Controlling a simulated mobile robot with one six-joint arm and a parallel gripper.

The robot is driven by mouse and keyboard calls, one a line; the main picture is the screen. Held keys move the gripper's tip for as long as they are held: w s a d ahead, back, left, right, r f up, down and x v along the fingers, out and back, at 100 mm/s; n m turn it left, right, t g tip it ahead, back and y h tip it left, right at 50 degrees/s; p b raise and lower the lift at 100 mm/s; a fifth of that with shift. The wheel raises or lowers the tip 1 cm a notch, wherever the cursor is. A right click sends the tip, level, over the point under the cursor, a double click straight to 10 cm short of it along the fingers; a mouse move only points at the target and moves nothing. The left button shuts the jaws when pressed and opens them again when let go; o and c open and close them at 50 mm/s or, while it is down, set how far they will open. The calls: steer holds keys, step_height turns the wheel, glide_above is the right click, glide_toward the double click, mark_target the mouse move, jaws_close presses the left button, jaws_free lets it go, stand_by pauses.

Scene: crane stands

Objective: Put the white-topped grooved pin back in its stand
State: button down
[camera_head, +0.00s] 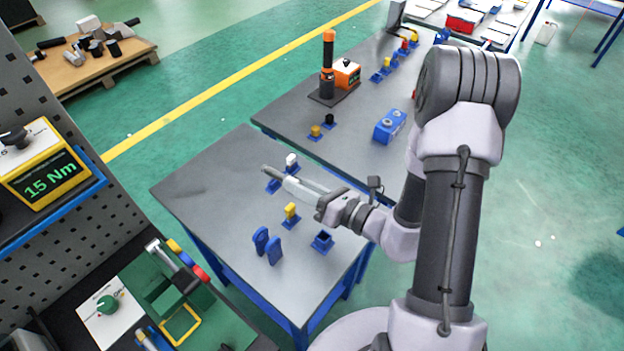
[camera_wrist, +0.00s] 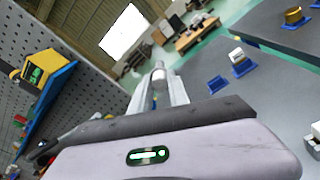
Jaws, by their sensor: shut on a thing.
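My gripper (camera_head: 272,171) reaches left over the near grey table, its fingers pointing to the upper left in the head view. In the wrist view the fingers (camera_wrist: 163,88) are shut on a small light grey, rounded pin (camera_wrist: 158,74), held clear of the table. Its top colour and grooves are mostly hidden or too small to tell. An empty-looking blue stand (camera_head: 273,185) is just below the fingers; it also shows in the wrist view (camera_wrist: 217,84). Beside it, a white-topped piece (camera_head: 291,159) stands upright in another blue stand; it also shows in the wrist view (camera_wrist: 237,57).
Nearer on the table are a yellow piece (camera_head: 291,211) in a blue stand, an open blue socket (camera_head: 322,241) and two blue upright plates (camera_head: 267,246). The table's left part is bare. A second table (camera_head: 290,113) with an orange-topped tool stands beyond.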

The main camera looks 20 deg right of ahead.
steer(key=s+a+n+g+h+p, duration=0.2)
steer(key=s+a+n+g+h, duration=0.15)
steer(key=s+n+g, duration=0.5)
steer(key=s+a+n+g+h+p, duration=0.1)
steer(key=s+a+n+g+h, duration=0.1)
steer(key=s+a+n+g, duration=0.5)
steer(key=d+n+h+p, duration=0.2)
steer(key=d+n+h, duration=0.4)
steer(key=d+n, duration=0.55)
steer(key=w+d+r+n+t+p, duration=0.1)
steer(key=w+d+r+n+t, duration=0.1)
steer(key=w+n, duration=0.6)
steer(key=shift+w+d+r, duration=0.65)
steer(key=shift+r, duration=0.15)
steer(key=shift+y, duration=0.25)
